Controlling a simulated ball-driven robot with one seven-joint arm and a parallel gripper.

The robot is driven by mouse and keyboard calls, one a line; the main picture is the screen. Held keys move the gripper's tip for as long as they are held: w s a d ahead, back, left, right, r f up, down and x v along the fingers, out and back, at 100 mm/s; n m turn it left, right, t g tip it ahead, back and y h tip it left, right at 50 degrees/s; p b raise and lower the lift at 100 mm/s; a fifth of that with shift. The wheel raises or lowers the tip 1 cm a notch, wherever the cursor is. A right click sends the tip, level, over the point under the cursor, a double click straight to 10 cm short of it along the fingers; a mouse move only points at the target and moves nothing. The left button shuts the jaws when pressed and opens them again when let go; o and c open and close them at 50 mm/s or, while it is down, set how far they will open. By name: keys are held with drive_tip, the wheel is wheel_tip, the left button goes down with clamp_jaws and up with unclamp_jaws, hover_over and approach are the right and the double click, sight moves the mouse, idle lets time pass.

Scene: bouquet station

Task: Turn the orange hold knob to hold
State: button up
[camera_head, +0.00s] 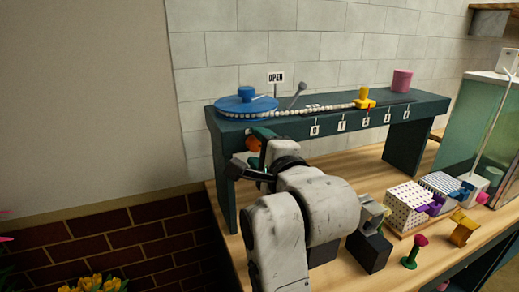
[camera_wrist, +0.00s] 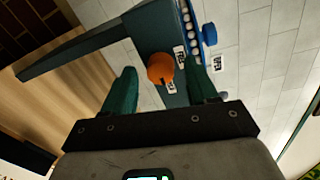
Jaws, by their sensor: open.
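The orange hold knob (camera_wrist: 160,68) is on the front face of the dark green raised bench (camera_head: 330,124). It has a dark pointer mark on its lower right side in the wrist view. My gripper (camera_wrist: 159,74) is open, with one green finger to each side of the knob. Contact cannot be told. In the head view the knob (camera_head: 254,143) is partly hidden by my gripper (camera_head: 257,148), which is at the left end of the bench.
On the bench are a blue disc (camera_head: 246,104), a white bead chain (camera_head: 315,109), a yellow piece (camera_head: 365,99), a pink cup (camera_head: 402,80) and an OPEN sign (camera_head: 276,77). Patterned boxes (camera_head: 408,204), a pink-topped green peg (camera_head: 413,251) and a glass case (camera_head: 470,130) stand at right.

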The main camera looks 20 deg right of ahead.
drive_tip(key=s+b, duration=0.1)
drive_tip(key=s, duration=0.9)
drive_tip(key=shift+s+r, duration=0.3)
drive_tip(key=shift+s, duration=0.1)
